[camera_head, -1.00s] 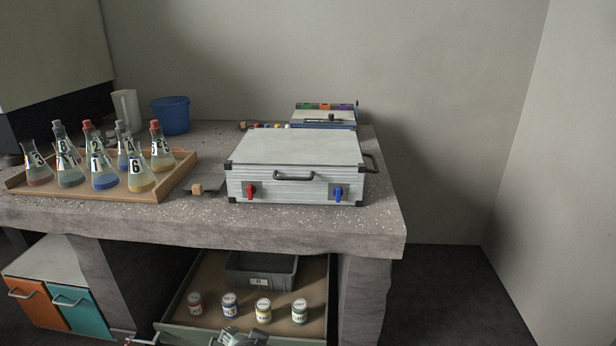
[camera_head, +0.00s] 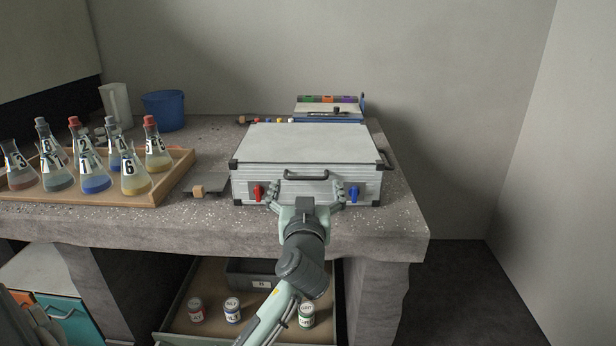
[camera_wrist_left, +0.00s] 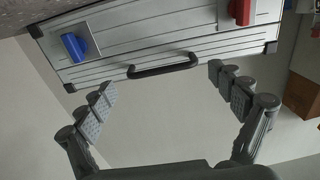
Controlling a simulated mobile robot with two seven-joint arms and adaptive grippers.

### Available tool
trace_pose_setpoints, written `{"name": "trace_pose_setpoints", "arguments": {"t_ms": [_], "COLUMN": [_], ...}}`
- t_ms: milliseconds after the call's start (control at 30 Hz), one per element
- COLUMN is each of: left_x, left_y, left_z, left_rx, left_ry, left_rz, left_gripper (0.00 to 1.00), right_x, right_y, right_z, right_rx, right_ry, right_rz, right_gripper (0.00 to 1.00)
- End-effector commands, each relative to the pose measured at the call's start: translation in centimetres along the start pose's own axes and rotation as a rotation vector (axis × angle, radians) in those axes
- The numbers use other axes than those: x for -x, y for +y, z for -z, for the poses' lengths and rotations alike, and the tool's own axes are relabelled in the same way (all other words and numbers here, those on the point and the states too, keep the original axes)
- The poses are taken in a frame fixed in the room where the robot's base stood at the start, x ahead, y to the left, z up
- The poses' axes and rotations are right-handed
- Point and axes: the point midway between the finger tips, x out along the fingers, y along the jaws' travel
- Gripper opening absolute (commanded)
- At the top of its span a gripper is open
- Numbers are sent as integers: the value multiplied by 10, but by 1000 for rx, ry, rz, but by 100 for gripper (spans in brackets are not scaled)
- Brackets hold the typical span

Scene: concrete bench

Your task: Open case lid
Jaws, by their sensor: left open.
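The silver case (camera_head: 306,152) lies shut on the concrete bench, its lid flat and level. A dark carry handle (camera_head: 306,175) is on its front. A red latch (camera_head: 257,193) is at the front left and a blue latch (camera_head: 353,194) at the front right. My left gripper (camera_head: 305,190) is open and empty before the case front, its fingers spread either side of the handle. In the left wrist view, the gripper (camera_wrist_left: 162,84) faces the upside-down case front, with handle (camera_wrist_left: 163,66), blue latch (camera_wrist_left: 75,47) and red latch (camera_wrist_left: 240,12) clear of the fingers. My right gripper is not in view.
A wooden tray (camera_head: 180,176) of numbered flasks stands left of the case, with a small wooden block (camera_head: 198,191) between. A blue bucket (camera_head: 164,111) and a rack (camera_head: 328,108) stand behind. An open drawer (camera_head: 180,312) with jars is below the bench.

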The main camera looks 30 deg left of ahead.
Motion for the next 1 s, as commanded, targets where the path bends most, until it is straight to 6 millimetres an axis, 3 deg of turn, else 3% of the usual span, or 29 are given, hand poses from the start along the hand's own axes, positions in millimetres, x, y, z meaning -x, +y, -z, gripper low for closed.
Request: {"name": "trace_pose_setpoints", "arguments": {"t_ms": [233,567,1000], "left_x": [-32,-37,-37], "left_y": [0,0,0], "left_z": [0,-1,-1], "left_rx": [-1,0,0], "left_ry": [0,-2,-2], "left_rz": [1,1,0], "left_gripper": [93,93,41], "right_x": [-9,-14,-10], "right_y": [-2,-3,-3], "right_z": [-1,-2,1], "right_rx": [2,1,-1], "right_ry": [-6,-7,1], "right_rz": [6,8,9], "right_gripper": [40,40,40]}}
